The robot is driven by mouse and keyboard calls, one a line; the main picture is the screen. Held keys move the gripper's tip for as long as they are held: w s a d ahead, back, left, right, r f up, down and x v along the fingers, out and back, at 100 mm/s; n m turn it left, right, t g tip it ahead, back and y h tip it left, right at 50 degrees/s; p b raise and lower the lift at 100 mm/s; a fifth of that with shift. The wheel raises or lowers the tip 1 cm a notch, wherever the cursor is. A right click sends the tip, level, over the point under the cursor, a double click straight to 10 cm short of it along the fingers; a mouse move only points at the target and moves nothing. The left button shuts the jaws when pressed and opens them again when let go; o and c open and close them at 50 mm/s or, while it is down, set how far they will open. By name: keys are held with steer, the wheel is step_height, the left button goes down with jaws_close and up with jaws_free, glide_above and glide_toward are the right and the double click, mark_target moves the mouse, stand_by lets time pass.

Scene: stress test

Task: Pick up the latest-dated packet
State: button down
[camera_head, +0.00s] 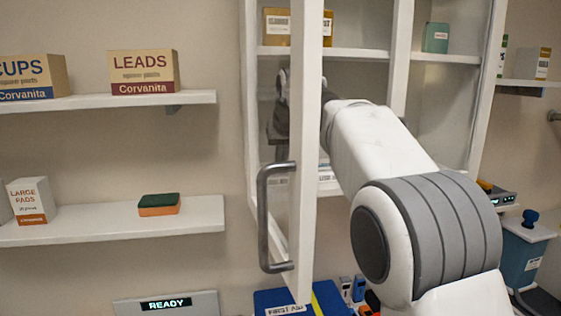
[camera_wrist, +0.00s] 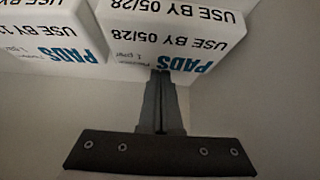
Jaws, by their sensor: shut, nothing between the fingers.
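In the wrist view a white pads packet (camera_wrist: 180,60) with blue lettering reads USE BY 05/28, upside down in the picture. A second white pads packet (camera_wrist: 45,50) stands to its left; its date starts with a 1 and is cut off by the picture edge. My gripper (camera_wrist: 161,75) is shut and empty, its fingertips at the lower edge of the 05/28 packet in the picture. I cannot tell whether they touch. In the head view my arm reaches into the cabinet, and the door and arm hide most of the packets' area.
The cabinet's glass door (camera_head: 307,150) stands open beside my arm, with a grey handle (camera_head: 264,220). Boxes of leads (camera_head: 143,72) and large pads (camera_head: 31,201), and a sponge (camera_head: 158,204), sit on the left wall shelves. A blue first aid case (camera_head: 290,299) lies below.

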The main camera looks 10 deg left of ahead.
steer(key=s+b, duration=0.1)
steer(key=s+d+b, duration=0.1)
steer(key=s, duration=0.1)
steer(key=s+d+b, duration=0.1)
steer(key=shift+s+d+f+b, duration=0.1)
steer(key=shift+s+b, duration=0.1)
steer(key=shift+b, duration=0.15)
steer(key=shift+s+d, duration=0.2)
steer(key=shift+s, duration=0.25)
